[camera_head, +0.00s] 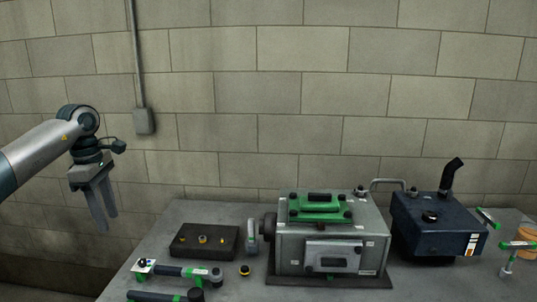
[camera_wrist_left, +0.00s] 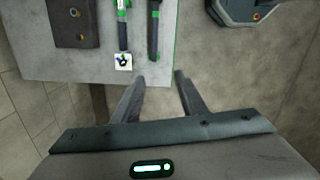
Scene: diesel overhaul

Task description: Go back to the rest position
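My left gripper (camera_head: 103,207) hangs at the left in the head view, in the air beyond the table's left edge, with its fingers pointing down. In the left wrist view the two fingers (camera_wrist_left: 161,78) are apart with nothing between them, so it is open and empty. The table's edge and a small white tile (camera_wrist_left: 123,62) lie ahead of the fingertips, apart from them. My right gripper is in neither view.
The grey table (camera_head: 190,212) bears a dark block (camera_head: 205,241) with several small fittings, dark green-marked tools (camera_head: 172,271), a grey engine housing (camera_head: 335,247) with a green cover, and a navy tank (camera_head: 436,222). A block wall stands behind.

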